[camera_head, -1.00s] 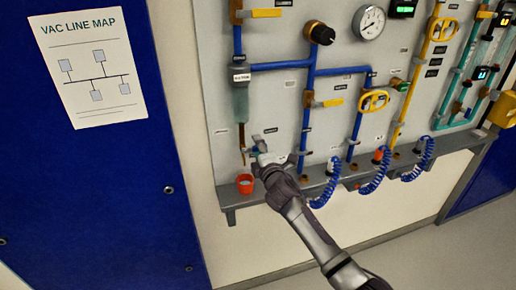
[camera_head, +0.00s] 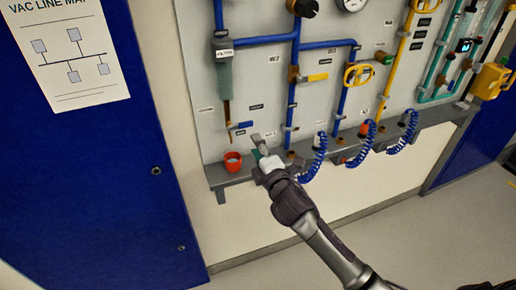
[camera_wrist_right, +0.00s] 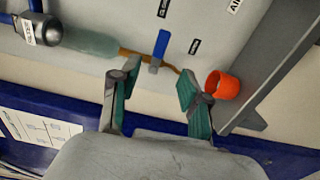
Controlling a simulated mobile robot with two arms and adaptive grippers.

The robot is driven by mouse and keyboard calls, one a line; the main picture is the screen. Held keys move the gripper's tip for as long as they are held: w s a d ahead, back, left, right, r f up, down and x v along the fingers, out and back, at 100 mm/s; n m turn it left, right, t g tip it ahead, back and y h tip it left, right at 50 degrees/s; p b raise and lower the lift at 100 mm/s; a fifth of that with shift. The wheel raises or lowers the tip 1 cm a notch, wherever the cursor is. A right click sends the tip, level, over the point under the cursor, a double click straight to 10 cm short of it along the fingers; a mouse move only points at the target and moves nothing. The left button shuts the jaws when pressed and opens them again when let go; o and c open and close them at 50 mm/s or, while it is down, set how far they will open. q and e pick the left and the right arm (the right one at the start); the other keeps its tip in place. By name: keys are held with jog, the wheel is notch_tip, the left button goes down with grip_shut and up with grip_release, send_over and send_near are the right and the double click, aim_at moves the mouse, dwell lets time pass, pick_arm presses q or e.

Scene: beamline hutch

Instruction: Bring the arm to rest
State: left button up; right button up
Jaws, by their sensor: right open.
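My right arm comes in from the lower right of the head view. Its gripper (camera_head: 259,150) is in front of the panel's lower edge, just right of the red-orange cup. In the right wrist view the gripper (camera_wrist_right: 160,78) has its two green-lined fingers spread, with nothing between them. A small blue-handled valve (camera_head: 240,126) is on the panel above the gripper, apart from it. The blue handle (camera_wrist_right: 162,43) also shows beyond the fingertips in the wrist view. My left gripper is not in view.
The red-orange cup (camera_head: 233,161) stands on the grey ledge (camera_head: 215,177) under the pipe panel. Several coiled blue hoses (camera_head: 316,158) hang right of the gripper. A blue wall (camera_head: 90,180) with a line map (camera_head: 70,55) is at left. Open floor lies below right.

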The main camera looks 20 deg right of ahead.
jog(key=shift+s, duration=0.2)
dwell(0.3)
jog(key=s+d+f+m+g, duration=0.1)
jog(key=s+f+m+g, duration=0.2)
jog(key=f, duration=1)
jog(key=s+d+f+m+g+b, duration=0.15)
jog(key=s+f, duration=0.45)
jog(key=f, duration=0.6)
jog(key=s+d+f+m+g, duration=0.1)
jog(key=s+f+m+g, duration=0.25)
jog(key=f, duration=0.95)
jog(key=s+f+m+g, duration=0.45)
jog(key=s+f, duration=1.15)
jog(key=s, duration=0.4)
jog(key=s+f+m+g, duration=0.2)
jog(key=s+f, duration=0.1)
jog(key=s, duration=0.8)
jog(key=s+f+m+g+b, duration=0.1)
jog(key=s+f, duration=0.3)
jog(key=s, duration=0.6)
jog(key=shift+s+f+m+g+h, duration=0.15)
jog(key=shift+s+m+g+h, duration=0.2)
jog(key=shift+g, duration=0.4)
